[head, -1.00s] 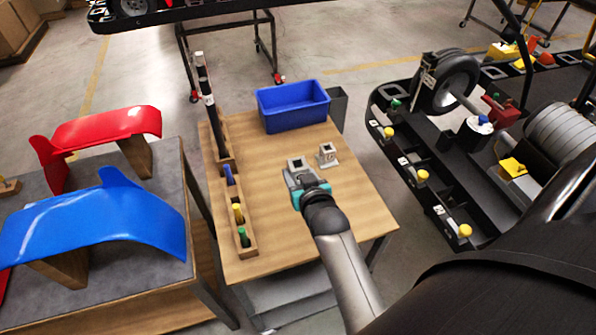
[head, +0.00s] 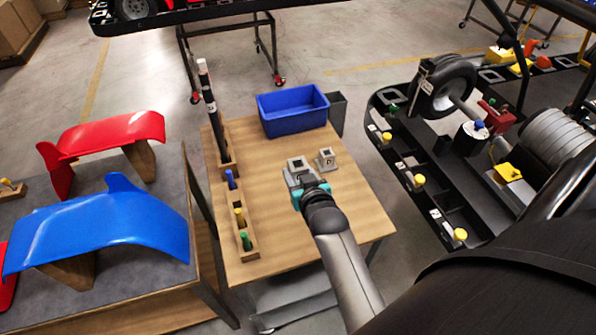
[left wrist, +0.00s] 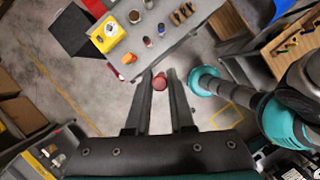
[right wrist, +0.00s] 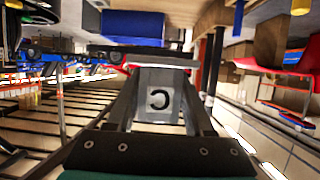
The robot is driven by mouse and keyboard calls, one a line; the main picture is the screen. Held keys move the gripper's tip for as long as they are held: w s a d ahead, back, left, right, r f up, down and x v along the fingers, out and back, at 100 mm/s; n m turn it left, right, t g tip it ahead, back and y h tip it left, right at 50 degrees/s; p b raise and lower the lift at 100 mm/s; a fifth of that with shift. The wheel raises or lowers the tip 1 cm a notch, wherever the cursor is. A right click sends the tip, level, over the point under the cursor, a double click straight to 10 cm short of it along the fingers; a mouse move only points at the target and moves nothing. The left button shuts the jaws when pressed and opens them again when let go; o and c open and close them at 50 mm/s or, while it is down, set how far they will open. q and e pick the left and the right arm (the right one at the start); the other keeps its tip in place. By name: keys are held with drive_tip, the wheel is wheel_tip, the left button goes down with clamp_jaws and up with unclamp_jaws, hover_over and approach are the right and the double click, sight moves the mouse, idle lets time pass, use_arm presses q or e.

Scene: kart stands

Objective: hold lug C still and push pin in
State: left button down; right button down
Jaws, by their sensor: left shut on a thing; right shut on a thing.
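My right gripper (head: 311,188) reaches over the wooden table and is shut on lug C (head: 296,168), a grey block with a square opening on top. My left gripper (left wrist: 160,78) is outside the head view. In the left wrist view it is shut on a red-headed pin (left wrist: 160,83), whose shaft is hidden. The pin appears apart from lug C.
A second grey lug, D (head: 326,157), stands beside lug C. A wooden rack (head: 251,250) holds blue, yellow and green pins. A blue bin (head: 293,110) is at the table's back. The kart (head: 440,200) is close on the right, body panels (head: 95,230) on the left.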

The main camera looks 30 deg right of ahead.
sight(298, 221)
drive_tip(key=shift+f+b, duration=7.2)
drive_tip(key=shift+f, duration=2.45)
drive_tip(key=shift+f, duration=0.2)
drive_tip(key=shift+c, duration=1.4)
unclamp_jaws()
drive_tip(key=shift+s+f, duration=0.1)
clamp_jaws()
